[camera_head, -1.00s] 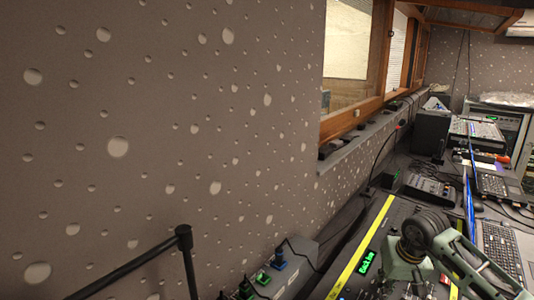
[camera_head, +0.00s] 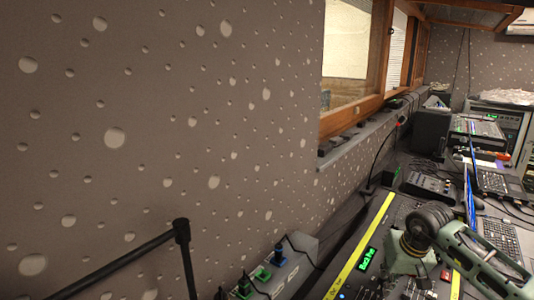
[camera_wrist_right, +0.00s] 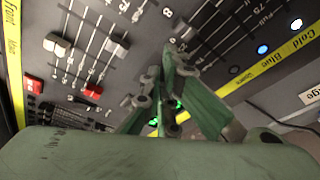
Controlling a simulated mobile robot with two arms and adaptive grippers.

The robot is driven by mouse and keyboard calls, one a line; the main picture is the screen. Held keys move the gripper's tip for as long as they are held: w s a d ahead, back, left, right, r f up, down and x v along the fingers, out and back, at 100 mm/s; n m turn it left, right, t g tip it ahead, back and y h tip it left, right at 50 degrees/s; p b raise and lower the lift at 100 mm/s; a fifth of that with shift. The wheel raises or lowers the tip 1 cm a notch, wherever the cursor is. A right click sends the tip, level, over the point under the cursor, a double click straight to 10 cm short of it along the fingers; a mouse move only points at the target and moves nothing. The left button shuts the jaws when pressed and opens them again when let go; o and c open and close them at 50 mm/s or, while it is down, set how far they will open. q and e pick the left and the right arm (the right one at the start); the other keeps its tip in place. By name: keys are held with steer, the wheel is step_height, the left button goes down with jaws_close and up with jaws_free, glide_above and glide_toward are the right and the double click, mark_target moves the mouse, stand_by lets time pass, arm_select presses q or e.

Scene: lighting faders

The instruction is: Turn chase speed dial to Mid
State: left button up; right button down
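The lighting console (camera_head: 345,288) with yellow label strips and a small green display (camera_head: 367,258) is at the lower right of the head view. My right arm reaches over it from the right, with its gripper (camera_head: 408,272) low over the panel. In the right wrist view, the dark green fingers of this gripper (camera_wrist_right: 163,72) point at the panel, their tips close together. Whether they touch or grip anything is unclear. I cannot make out the chase speed dial; the fingers and palm cover part of the panel. My left gripper is out of view.
The wrist view shows fader slots with white (camera_wrist_right: 58,47) and red (camera_wrist_right: 62,90) caps beside the fingers. A blue light (camera_wrist_right: 262,49) and white light (camera_wrist_right: 296,24) are at right. A black rail (camera_head: 181,232) stands left; a laptop (camera_head: 495,183) and mixer (camera_head: 430,187) are beyond the console.

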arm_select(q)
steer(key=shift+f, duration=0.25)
arm_select(e)
steer(key=shift+s+d+f, duration=0.1)
steer(key=shift+d+f, duration=0.05)
steer(key=shift+f, duration=0.15)
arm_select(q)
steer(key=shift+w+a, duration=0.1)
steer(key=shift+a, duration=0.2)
arm_select(e)
steer(key=shift+s, duration=0.1)
